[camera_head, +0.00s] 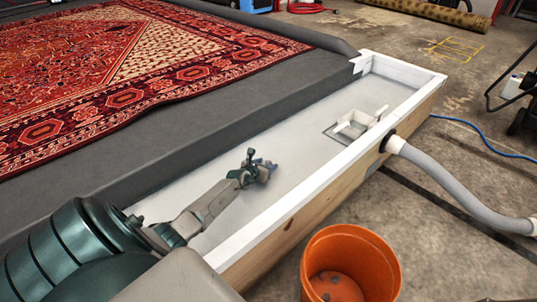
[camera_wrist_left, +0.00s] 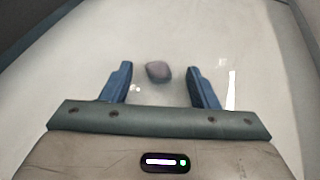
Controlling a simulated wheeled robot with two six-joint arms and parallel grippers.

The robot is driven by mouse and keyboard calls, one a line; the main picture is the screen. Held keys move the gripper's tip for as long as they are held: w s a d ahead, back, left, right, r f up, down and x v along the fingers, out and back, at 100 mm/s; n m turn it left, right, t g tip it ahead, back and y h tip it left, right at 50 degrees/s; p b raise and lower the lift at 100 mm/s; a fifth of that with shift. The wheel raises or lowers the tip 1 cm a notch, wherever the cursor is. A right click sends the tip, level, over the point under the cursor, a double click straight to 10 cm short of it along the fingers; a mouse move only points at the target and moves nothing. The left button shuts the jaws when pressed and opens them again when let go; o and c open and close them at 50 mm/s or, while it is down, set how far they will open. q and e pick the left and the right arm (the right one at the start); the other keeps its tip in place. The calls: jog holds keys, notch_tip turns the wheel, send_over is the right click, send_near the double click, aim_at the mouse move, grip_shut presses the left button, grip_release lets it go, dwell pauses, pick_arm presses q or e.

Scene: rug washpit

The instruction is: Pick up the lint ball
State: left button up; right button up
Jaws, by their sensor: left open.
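The lint ball (camera_wrist_left: 158,72) is a small, dark grey-brown rounded lump. In the left wrist view it lies on the pale wet floor of the trough, between and slightly beyond the fingertips. My left gripper (camera_wrist_left: 158,80) has its two blue fingers apart, one on each side of the lump, with nothing held. In the head view my left gripper (camera_head: 264,170) reaches low over the floor of the white-rimmed trough (camera_head: 300,130). I cannot make out the lint ball there; the gripper seems to hide it. My right gripper is not in view.
An orange bucket (camera_head: 350,250) with dark round spots inside stands beside the trough's wooden wall. A grey hose (camera_head: 440,180) joins that wall. A white fitting (camera_head: 358,122) sits over a drain farther along the trough. A red patterned rug (camera_head: 100,60) lies at the left.

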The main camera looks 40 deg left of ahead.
pick_arm(q)
jog(key=shift+w, duration=0.1)
jog(key=shift+c, duration=0.2)
jog(key=c, duration=1.1)
jog(key=shift+r, duration=0.2)
